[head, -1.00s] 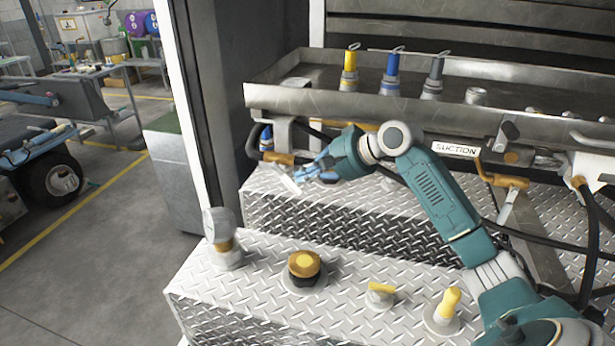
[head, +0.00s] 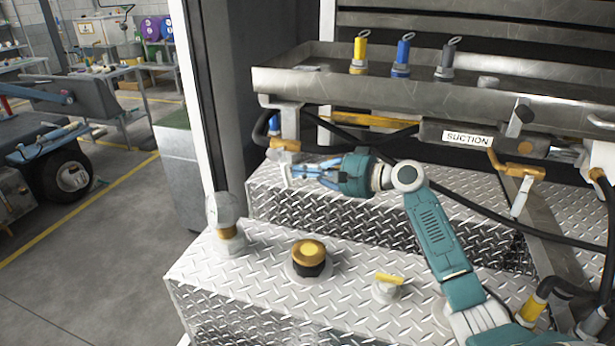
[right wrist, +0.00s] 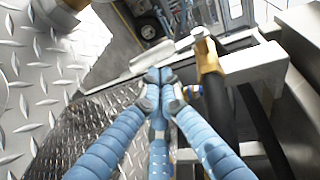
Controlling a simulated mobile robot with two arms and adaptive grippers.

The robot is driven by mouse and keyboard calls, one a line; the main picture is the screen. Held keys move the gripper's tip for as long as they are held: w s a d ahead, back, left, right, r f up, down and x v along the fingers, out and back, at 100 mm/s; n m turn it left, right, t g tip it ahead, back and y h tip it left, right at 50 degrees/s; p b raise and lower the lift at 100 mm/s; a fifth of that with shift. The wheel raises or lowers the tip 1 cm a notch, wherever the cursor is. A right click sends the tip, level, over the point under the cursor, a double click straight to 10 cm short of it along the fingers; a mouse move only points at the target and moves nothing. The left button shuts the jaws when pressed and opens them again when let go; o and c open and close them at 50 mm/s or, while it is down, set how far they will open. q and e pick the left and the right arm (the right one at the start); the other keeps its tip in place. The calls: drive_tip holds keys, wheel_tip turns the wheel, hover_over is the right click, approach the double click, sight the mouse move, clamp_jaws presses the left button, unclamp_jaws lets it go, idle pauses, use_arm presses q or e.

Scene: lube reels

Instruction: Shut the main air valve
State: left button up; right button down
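No label marks the main air valve; several yellow-orange valve handles show. One orange handle (head: 285,145) sits below the tray's left end, by a black hose. It appears large in the right wrist view (right wrist: 207,58), just right of my right gripper's fingertips and apart from them. A small valve with a flat yellow handle (head: 388,279) stands on the front tread-plate box. My right gripper (head: 296,173) is above the rear tread-plate step, below the orange handle. Its blue fingers meet at the tips (right wrist: 158,82), with nothing visible between them. My left gripper is not in view.
A metal tray (head: 420,100) with yellow, blue and grey nozzles runs above. Another orange handle (head: 518,172) hangs by the SUCTION sign (head: 467,139). A black-and-yellow knob (head: 309,257) and a clear-topped fitting (head: 226,225) stand on the front box. Open floor lies left.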

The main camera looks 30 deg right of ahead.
drive_tip(key=shift+w+a+f, duration=0.3)
idle(0.8)
